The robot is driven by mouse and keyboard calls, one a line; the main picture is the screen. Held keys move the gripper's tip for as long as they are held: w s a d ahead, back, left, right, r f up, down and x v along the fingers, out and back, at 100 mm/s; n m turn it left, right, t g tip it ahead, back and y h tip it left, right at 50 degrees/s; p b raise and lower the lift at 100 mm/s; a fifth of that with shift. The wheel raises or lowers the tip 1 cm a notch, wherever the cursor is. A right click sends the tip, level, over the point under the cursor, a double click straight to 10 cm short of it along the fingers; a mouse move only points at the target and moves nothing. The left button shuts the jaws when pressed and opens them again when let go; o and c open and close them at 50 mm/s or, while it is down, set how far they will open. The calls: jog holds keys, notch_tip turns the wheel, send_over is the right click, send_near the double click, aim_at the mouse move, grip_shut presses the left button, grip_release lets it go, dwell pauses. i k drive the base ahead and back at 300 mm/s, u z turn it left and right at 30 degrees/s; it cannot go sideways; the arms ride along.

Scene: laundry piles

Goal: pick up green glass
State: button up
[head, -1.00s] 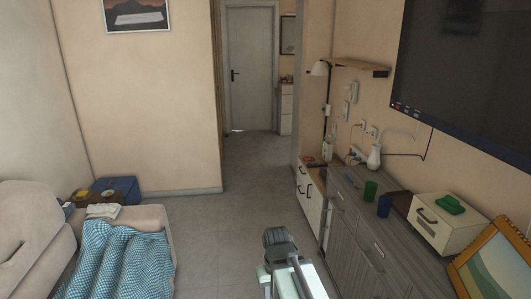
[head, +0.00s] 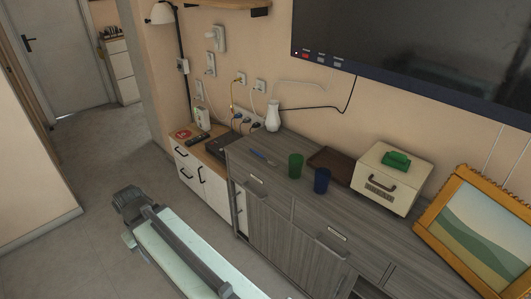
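The green glass (head: 295,166) stands upright on top of the grey wooden cabinet (head: 250,178), near its front edge. A dark blue glass (head: 321,181) stands just to its right and slightly nearer. Part of my own arm shows at the lower left, over the floor and in front of the cabinet, well apart from the green glass. I cannot make out any gripper fingers in the head view.
A cream box (head: 385,180) with a green item (head: 396,160) on top and a framed picture (head: 478,235) stand right. Floor (head: 110,165) is clear at left.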

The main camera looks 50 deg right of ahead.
aim_at(295, 160)
jog(key=i, duration=2.6)
jog(key=z, duration=2.35)
